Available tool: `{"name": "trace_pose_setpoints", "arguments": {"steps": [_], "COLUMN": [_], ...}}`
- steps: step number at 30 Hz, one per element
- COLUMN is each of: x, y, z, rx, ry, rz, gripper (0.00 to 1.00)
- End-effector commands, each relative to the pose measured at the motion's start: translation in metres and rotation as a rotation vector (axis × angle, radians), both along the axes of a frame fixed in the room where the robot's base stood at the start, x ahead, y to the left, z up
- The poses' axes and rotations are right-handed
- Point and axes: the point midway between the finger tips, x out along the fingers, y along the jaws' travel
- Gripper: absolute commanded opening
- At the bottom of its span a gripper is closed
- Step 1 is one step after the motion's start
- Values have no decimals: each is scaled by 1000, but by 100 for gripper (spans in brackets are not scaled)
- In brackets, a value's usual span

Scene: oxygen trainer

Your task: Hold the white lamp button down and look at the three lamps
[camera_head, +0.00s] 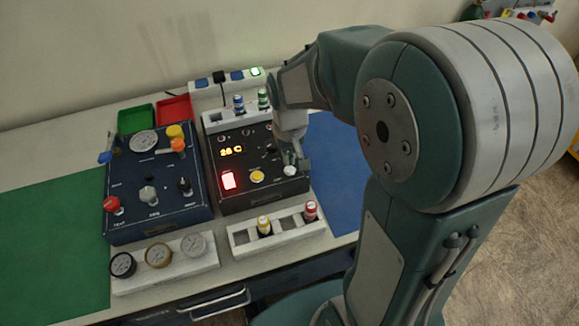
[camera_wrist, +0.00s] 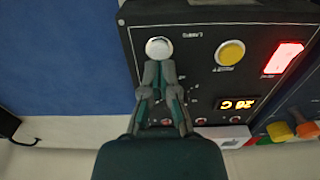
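The white lamp button (camera_wrist: 159,48) is a round white cap near a corner of the black panel (camera_wrist: 195,75). It also shows in the head view (camera_head: 289,170), low on the panel's right side. My gripper (camera_wrist: 158,67) has its fingertips together, with nothing between them. The tips are right at the button's edge in the wrist view; I cannot tell whether they touch or press it. Small round fittings, probably the lamps (camera_wrist: 200,121), sit in a row across the panel, some reddish; the gripper partly covers the row, and their lighting is unclear.
On the same panel are a yellow button (camera_wrist: 230,52), a lit red rectangle (camera_wrist: 284,58) and an orange display (camera_head: 231,151). A blue panel with knobs (camera_head: 118,185) stands to the left. A white rack with bottles (camera_head: 280,238) is in front. Blue mat (camera_head: 335,165) is clear.

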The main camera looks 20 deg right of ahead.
Motion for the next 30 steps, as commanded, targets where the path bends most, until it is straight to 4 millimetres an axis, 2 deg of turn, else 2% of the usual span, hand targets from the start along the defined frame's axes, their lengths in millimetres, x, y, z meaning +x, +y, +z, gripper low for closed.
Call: {"name": "trace_pose_setpoints", "arguments": {"steps": [30], "x": [0], "y": [0], "z": [-18], "rx": [0], "ry": [0], "rz": [0], "gripper": [0]}}
